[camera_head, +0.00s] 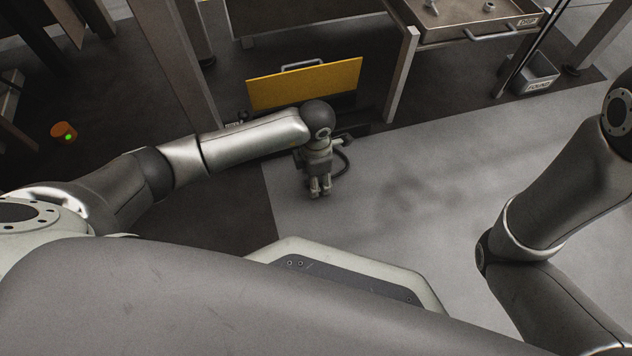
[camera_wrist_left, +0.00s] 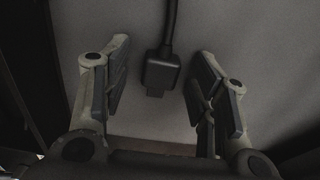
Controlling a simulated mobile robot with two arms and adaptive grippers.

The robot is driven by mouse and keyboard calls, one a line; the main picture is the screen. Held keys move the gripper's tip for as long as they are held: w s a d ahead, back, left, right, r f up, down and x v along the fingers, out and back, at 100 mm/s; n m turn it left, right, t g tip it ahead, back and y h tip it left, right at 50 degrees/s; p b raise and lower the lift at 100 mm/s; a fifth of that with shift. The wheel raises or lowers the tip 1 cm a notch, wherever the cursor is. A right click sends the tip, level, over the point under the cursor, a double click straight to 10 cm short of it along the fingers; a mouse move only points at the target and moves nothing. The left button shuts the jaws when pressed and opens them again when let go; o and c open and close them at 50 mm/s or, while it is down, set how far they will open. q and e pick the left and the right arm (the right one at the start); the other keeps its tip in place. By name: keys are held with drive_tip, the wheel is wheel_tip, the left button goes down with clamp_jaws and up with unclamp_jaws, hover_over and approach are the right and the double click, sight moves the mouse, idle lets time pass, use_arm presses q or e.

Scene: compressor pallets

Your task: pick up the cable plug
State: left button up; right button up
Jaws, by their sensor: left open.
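The cable plug (camera_wrist_left: 161,73) is a dark block with a cable running up from it in the left wrist view. It lies over a grey surface, between the two fingers of my left gripper (camera_wrist_left: 157,85), with a visible gap on each side. My left gripper is open. In the head view my left gripper (camera_head: 320,188) points down over the light grey floor, near its edge with the dark floor. There a dark cable (camera_head: 343,163) curves beside the gripper, and the plug itself cannot be made out. My right arm is at the right edge, and its gripper is out of the picture.
A yellow panel (camera_head: 305,85) with a handle stands just beyond my left gripper. A labelled grey bin (camera_head: 533,76) is at the right. An orange object (camera_head: 63,131) lies on the left floor. The light floor is clear.

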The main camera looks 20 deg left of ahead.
use_arm(q)
drive_tip(key=shift+c, duration=0.4)
drive_tip(key=c, duration=1)
drive_tip(key=shift+r, duration=0.2)
